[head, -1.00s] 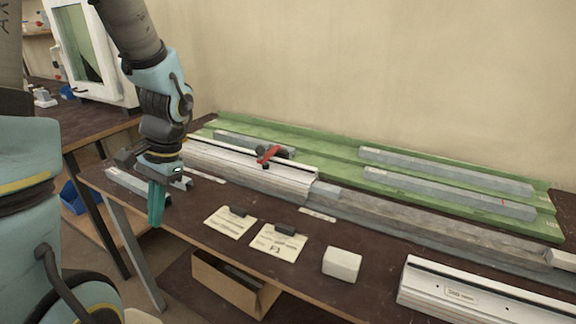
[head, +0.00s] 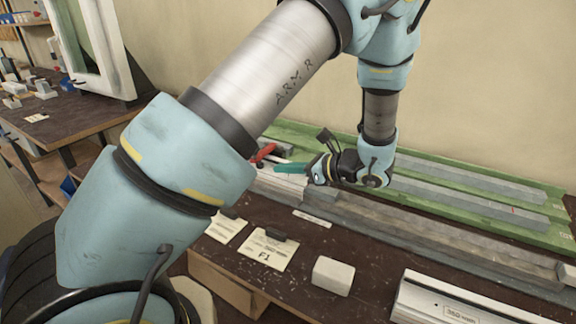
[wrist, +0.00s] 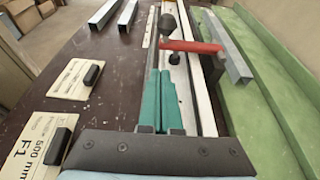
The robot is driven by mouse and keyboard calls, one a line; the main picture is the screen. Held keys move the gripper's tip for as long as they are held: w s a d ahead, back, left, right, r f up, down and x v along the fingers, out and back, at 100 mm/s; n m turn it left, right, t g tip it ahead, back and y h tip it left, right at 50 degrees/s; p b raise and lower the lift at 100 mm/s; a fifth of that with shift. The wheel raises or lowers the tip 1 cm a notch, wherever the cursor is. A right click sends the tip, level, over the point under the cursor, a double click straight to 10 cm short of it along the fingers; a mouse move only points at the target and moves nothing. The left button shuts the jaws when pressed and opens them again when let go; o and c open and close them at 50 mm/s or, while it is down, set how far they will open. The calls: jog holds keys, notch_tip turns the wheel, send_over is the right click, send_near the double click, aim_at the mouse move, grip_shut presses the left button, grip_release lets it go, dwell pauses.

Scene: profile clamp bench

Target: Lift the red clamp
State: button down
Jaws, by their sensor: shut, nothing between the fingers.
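The red clamp (head: 264,152) sits on the pale aluminium profile (head: 272,185); my arm hides part of both in the head view. In the wrist view the clamp's red lever (wrist: 192,46) lies crosswise over the profile (wrist: 207,122), with a black knob to its left and a black body at its right end. My gripper (head: 277,168) is low over the profile, its teal fingers pointing at the clamp. In the wrist view the fingers of my gripper (wrist: 160,76) are together and empty, with tips just short of the red lever and apart from it.
A green tray (wrist: 258,88) with grey bars runs along the wall side. Paper cards (wrist: 83,78) with black blocks lie on the dark bench. A white block (head: 333,275) and another profile (head: 455,305) are at the front right. Bare bench lies between cards and profile.

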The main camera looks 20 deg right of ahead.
aim_at(263, 166)
jog(key=p+x, duration=0.1)
jog(key=x, duration=0.6)
jog(key=shift+a+p, duration=0.1)
jog(key=shift+p, duration=0.3)
jog(key=shift+r, duration=0.1)
jog(key=shift+r+m+p, duration=0.3)
jog(key=shift+p, duration=0.1)
